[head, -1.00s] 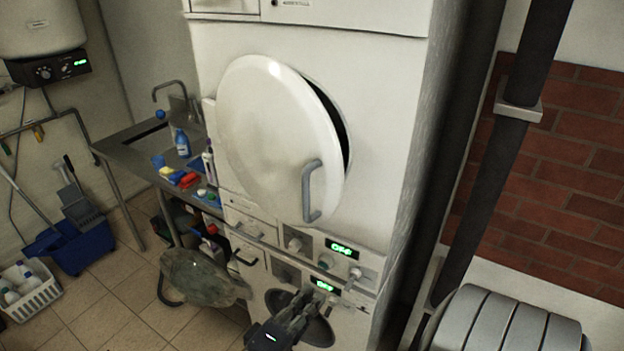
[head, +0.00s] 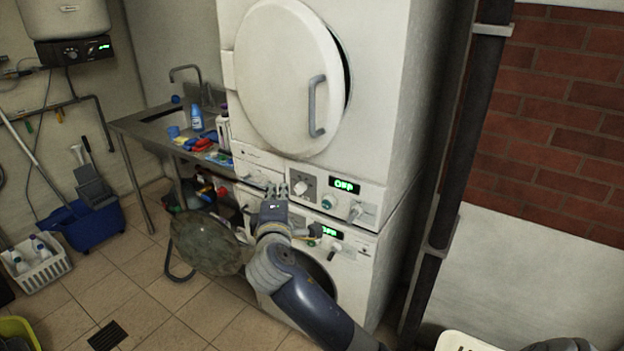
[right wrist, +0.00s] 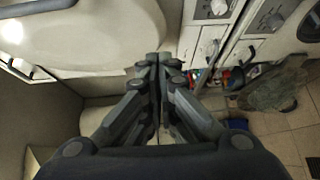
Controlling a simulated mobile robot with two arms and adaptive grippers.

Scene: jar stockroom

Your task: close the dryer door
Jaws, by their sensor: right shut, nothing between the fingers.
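The dryer door (head: 285,80) is a round white door with a grey bar handle (head: 317,105) on its right side, on the upper machine. It stands ajar, with a dark gap along its right edge. My right gripper (head: 274,188) is below the door, in front of the control panels, pointing up and apart from the door. In the right wrist view its fingers (right wrist: 158,62) are shut together and empty. My left gripper is not in view.
The lower machine's round glass door (head: 205,240) hangs open to the left. A steel sink table (head: 150,128) with bottles and cloths stands left of the machines. A blue bucket (head: 80,228) and a white basket (head: 38,262) are on the floor. A dark pipe (head: 465,130) runs at right.

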